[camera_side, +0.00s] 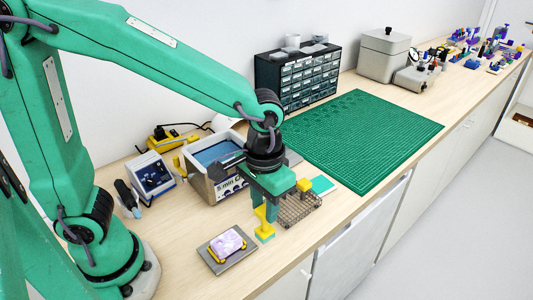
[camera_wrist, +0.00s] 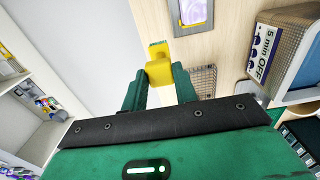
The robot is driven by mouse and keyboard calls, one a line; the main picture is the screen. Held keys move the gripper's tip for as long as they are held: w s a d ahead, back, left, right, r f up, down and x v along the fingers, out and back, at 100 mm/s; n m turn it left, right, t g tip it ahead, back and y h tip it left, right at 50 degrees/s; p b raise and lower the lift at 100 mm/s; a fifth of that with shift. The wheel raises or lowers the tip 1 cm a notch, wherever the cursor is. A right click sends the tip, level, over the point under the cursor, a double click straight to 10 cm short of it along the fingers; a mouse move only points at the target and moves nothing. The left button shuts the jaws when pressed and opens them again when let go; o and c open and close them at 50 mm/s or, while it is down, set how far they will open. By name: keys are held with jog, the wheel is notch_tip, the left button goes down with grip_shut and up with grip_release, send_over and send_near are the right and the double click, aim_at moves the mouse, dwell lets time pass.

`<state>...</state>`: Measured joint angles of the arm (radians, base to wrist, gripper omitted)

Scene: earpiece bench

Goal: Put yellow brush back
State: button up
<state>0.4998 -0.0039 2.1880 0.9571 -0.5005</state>
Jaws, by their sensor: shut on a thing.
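The yellow brush (camera_side: 264,216) hangs roughly upright below my gripper in the side view, its teal bristle end (camera_side: 265,237) down. In the wrist view the yellow brush (camera_wrist: 159,71) is between the two green fingers of my gripper (camera_wrist: 160,85), with its teal end (camera_wrist: 158,43) pointing away. My gripper (camera_side: 266,208) is shut on it. A wire rack (camera_side: 300,209) stands just right of the brush in the side view; it also shows in the wrist view (camera_wrist: 205,78). A small yellow block-like thing (camera_side: 304,185) shows above the rack; I cannot tell what it is.
A metal plate (camera_side: 211,257) bears a lilac piece (camera_side: 228,242) at the front. A "5 min OFF" bath (camera_side: 203,182) stands behind my gripper. A teal pad (camera_side: 323,186) lies near the rack. The green mat (camera_side: 385,135) is clear. The bench's front edge is close.

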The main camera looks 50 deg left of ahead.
jog(key=w+a+f, duration=0.4)
jog(key=w+f, duration=0.1)
jog(key=f, duration=0.3)
jog(key=shift+w+a+f, duration=0.15)
jog(key=shift+w+a, duration=0.05)
jog(key=shift+a, duration=0.2)
jog(key=shift+f, duration=0.15)
dwell(0.3)
jog(key=o, duration=1)
jog(key=shift+c, duration=0.2)
notch_tip(320, 180, up, 12)
jog(key=shift+r, duration=0.2)
dwell(0.3)
